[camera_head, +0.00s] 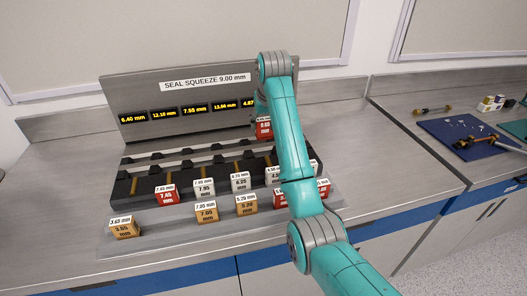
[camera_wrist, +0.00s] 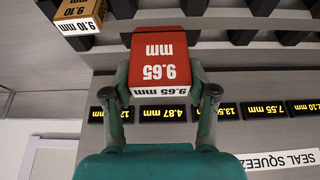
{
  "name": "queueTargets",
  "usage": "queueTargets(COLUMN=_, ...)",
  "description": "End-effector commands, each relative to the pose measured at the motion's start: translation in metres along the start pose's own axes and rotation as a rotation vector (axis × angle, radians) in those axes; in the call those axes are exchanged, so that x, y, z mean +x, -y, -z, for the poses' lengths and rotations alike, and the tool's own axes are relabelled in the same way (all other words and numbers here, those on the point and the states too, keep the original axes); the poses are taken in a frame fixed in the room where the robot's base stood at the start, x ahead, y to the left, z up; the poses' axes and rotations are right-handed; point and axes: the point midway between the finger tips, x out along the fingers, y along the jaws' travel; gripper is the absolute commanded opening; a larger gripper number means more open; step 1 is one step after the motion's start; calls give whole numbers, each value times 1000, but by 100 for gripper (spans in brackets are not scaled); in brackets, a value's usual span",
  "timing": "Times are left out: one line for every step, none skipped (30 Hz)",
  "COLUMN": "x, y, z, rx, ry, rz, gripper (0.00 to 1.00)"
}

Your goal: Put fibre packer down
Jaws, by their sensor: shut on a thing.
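A red block marked 9.65 mm, which I take for the fibre packer, is between the fingers of my gripper (camera_wrist: 165,88) in the wrist view; its red face (camera_wrist: 160,50) shows. In the head view the red block (camera_head: 263,128) is at the right end of the display panel, partly behind my arm. My gripper is shut on it, mostly hidden by the arm in that view. The dark slotted rack (camera_head: 165,172) lies in front of the panel. Whether the block touches the rack or panel I cannot tell.
The panel (camera_head: 170,86) reads SEAL SQUEEZE 9.00 mm above several yellow readouts. Red, white and orange blocks, such as an orange 3.65 mm one (camera_head: 124,228), stand along the front. An orange 9.10 mm block (camera_wrist: 78,12) shows in the wrist view. Bench space (camera_head: 385,165) at right is clear.

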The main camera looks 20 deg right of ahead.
Motion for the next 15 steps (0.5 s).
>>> queueTargets(x=7, y=0, z=-4, rx=0, ry=3, rz=0, gripper=22)
queueTargets(x=11, y=0, z=-6, rx=0, ry=3, rz=0, gripper=22)
queueTargets(x=18, y=0, z=-8, rx=0, ry=4, rz=0, gripper=22)
queueTargets(x=23, y=0, z=-11, rx=0, ry=4, rz=0, gripper=22)
queueTargets(x=28, y=0, z=-13, rx=0, ry=4, rz=0, gripper=22)
queueTargets(x=34, y=0, z=-15, rx=0, ry=4, rz=0, gripper=22)
queueTargets(x=39, y=0, z=-17, rx=0, ry=3, rz=0, gripper=22)
queueTargets(x=43, y=0, z=-19, rx=0, ry=3, rz=0, gripper=22)
queueTargets(x=46, y=0, z=-20, rx=0, ry=2, rz=0, gripper=22)
queueTargets(x=48, y=0, z=-21, rx=0, ry=2, rz=0, gripper=22)
queueTargets(x=50, y=0, z=-22, rx=0, ry=1, rz=0, gripper=22)
queueTargets(x=53, y=0, z=-22, rx=0, ry=1, rz=0, gripper=22)
queueTargets(x=55, y=0, z=-23, rx=0, ry=1, rz=0, gripper=22)
queueTargets(x=58, y=0, z=-25, rx=0, ry=1, rz=0, gripper=22)
queueTargets(x=62, y=0, z=-27, rx=0, ry=2, rz=0, gripper=22)
